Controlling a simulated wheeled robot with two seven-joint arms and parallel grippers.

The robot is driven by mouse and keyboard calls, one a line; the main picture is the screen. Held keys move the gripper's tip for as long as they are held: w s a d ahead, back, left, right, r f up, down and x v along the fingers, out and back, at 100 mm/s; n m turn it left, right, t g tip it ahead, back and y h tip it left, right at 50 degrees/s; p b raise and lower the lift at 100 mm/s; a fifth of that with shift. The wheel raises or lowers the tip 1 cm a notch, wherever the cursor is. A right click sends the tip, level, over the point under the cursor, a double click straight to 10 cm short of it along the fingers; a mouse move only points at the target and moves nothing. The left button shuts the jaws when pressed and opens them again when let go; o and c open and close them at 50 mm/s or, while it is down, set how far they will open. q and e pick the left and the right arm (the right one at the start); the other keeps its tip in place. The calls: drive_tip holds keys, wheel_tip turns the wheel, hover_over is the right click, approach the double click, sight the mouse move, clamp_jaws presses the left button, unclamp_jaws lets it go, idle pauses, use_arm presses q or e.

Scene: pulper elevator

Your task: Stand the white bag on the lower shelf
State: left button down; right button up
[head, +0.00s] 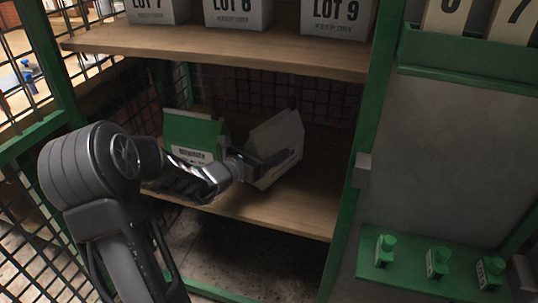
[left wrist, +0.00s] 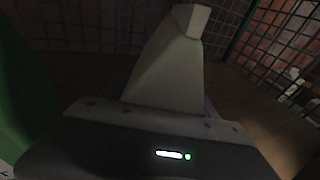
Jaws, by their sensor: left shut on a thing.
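The white bag (head: 280,141) is on the right part of the lower shelf (head: 275,207) in the head view, tilted, its folded top up. My left gripper (head: 268,164) reaches in from the left and is shut on the white bag. The white bag also fills the middle of the left wrist view (left wrist: 168,68), just beyond the gripper body. The fingertips are dark and partly hidden against the bag. Whether the bag's base touches the shelf all along cannot be told. My right gripper is not in view.
A green and white bag (head: 190,135) stands on the lower shelf left of the white bag. The upper shelf (head: 215,45) above holds white LOT bags (head: 337,15). A green post (head: 362,150) bounds the right side. Shelf to the right of the white bag is free.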

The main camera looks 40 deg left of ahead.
use_arm(q)
drive_tip(key=shift+f, duration=0.3)
drive_tip(key=shift+f, duration=0.1)
drive_tip(key=shift+c, duration=1.1)
unclamp_jaws()
drive_tip(key=shift+s, duration=0.2)
drive_tip(key=s+r+p, duration=0.2)
drive_tip(key=s+p, duration=0.2)
drive_tip(key=s, duration=0.7)
drive_tip(key=shift+s+a, duration=0.3)
drive_tip(key=shift+f, duration=0.1)
